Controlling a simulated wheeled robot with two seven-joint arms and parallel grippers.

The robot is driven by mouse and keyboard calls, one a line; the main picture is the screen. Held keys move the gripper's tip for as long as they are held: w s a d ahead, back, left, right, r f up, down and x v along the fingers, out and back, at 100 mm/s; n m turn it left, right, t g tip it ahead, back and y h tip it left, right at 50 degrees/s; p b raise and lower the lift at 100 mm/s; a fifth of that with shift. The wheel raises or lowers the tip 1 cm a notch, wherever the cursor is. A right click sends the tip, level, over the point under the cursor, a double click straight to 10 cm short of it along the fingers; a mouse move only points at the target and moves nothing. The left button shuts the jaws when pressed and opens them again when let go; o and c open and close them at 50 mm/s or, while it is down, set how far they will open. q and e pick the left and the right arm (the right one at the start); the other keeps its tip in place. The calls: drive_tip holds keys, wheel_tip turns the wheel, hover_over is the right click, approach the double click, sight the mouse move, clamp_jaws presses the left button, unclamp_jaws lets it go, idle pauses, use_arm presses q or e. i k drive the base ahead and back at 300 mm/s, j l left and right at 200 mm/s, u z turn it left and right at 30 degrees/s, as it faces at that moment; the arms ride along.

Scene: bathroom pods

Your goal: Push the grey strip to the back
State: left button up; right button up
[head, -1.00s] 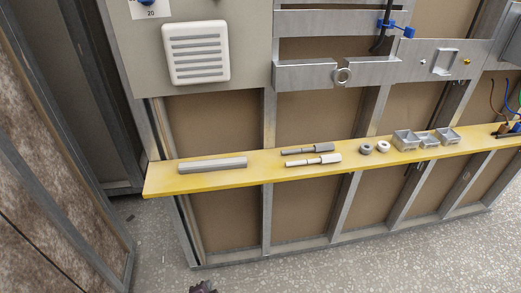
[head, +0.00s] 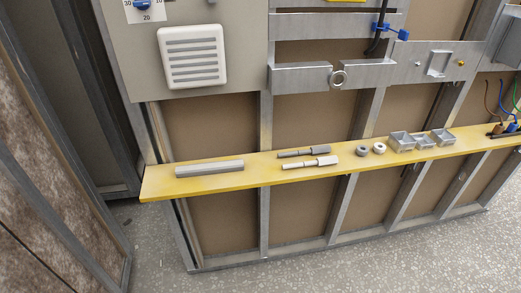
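The grey strip (head: 209,168) lies flat on the left part of the yellow shelf (head: 160,187), roughly parallel to the shelf's length. A narrow bare band of shelf shows in front of it. Neither of my grippers shows in the head view, so nothing is seen touching the strip.
To the strip's right on the shelf lie a dark grey tool (head: 304,152), a pale tool (head: 310,163), two small rings (head: 362,150) and several open grey boxes (head: 401,141). Wires (head: 501,125) sit at the far right. A white vent (head: 192,57) hangs above. Speckled floor (head: 340,270) lies clear in front.

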sight(216, 167)
drive_tip(key=l+u, duration=0.1)
drive_tip(key=u, duration=0.25)
drive_tip(key=i+l+u, duration=0.1)
drive_tip(key=u, duration=0.25)
drive_tip(key=i+l+u, duration=0.15)
drive_tip(key=l+u, duration=0.15)
drive_tip(key=l, duration=0.8)
drive_tip(key=l+u, duration=0.3)
drive_tip(key=l, duration=1.35)
